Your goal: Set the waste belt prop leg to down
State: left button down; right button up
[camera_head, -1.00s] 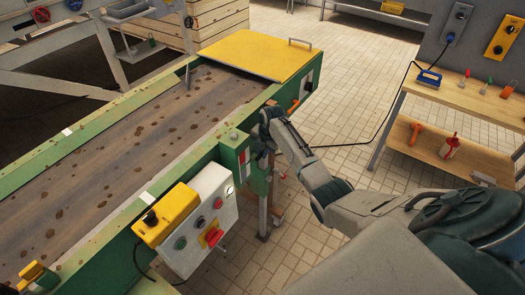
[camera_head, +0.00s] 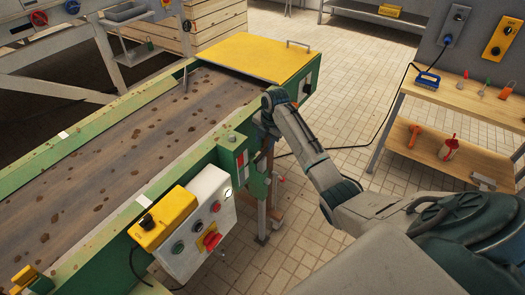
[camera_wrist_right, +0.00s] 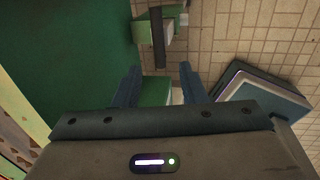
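The waste belt (camera_head: 125,145) is a brown, dirt-spotted conveyor in a green frame, running across the left of the head view. Grey metal leg parts (camera_head: 262,220) stand below its near side, beside a green bracket (camera_head: 256,186). I cannot tell for sure which part is the prop leg or how it is set. My right gripper (camera_wrist_right: 158,85) is open and empty in the right wrist view. A green block (camera_wrist_right: 155,92) shows between its fingers, lower down; I cannot tell if they touch. A dark bar (camera_wrist_right: 158,40) on a green bracket lies beyond. My left gripper is out of view.
A control box (camera_head: 205,215) with a red switch hangs on the belt's near side. A yellow cover (camera_head: 255,55) closes the belt's far end. A wooden workbench (camera_head: 465,100) with tools stands at the right. Tiled floor (camera_head: 345,125) between is open, apart from a cable.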

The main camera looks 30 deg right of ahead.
jog(key=shift+s+d+r, duration=0.1)
jog(key=shift+s+r, duration=0.1)
jog(key=shift+r, duration=1.05)
